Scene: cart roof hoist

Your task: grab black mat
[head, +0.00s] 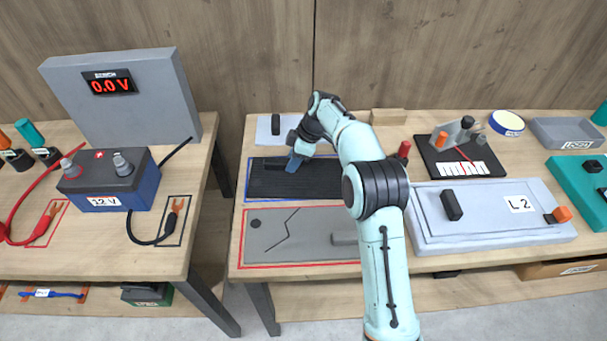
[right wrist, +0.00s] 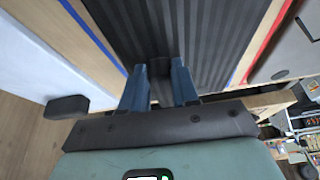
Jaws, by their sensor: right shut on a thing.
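The black mat (head: 315,185) is ribbed and lies inside a blue outline on the middle wooden table. It also fills the top of the right wrist view (right wrist: 205,35). My right gripper (head: 292,164) is at the mat's left part, reaching over from the front. In the right wrist view my right gripper (right wrist: 160,88) has its two blue fingers on either side of a small black block (right wrist: 159,66) at the mat's near edge, and it is shut on it. My forearm hides the mat's right end. My left gripper is not in view.
A grey mat (head: 310,243) with a dark crack line lies in a red outline in front. A grey lid marked L 2 (head: 480,222) lies right. A gap separates the left table (head: 90,255).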

